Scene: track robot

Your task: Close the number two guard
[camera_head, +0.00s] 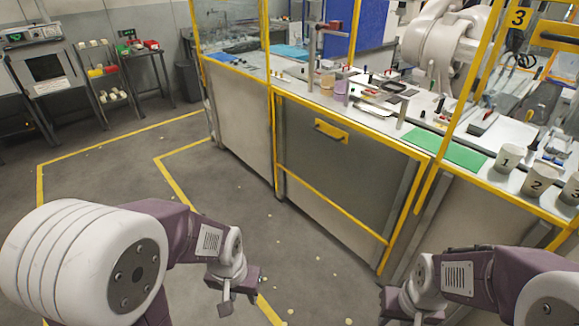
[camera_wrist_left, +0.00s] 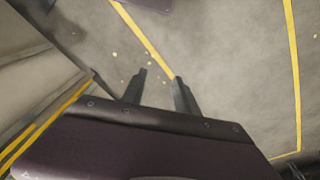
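A grey guard panel (camera_head: 340,165) with a yellow frame sits low in the middle bay, below counter height. A yellow handle (camera_head: 332,131) is near its top edge. The opening above the counter in this bay is uncovered. No number two sign is legible on it. My left gripper (camera_head: 239,302) hangs over the floor in front of the panel, apart from it. Its two fingers stand apart with nothing between them in the left wrist view (camera_wrist_left: 162,84). My right gripper (camera_head: 397,306) is low at the right, apart from the panel; its fingers do not show clearly.
Numbered cups (camera_head: 507,158) and a green mat (camera_head: 444,149) are on the counter, with a white robot arm (camera_head: 440,40) behind. The floor (camera_head: 110,165) at left is clear, with yellow lines.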

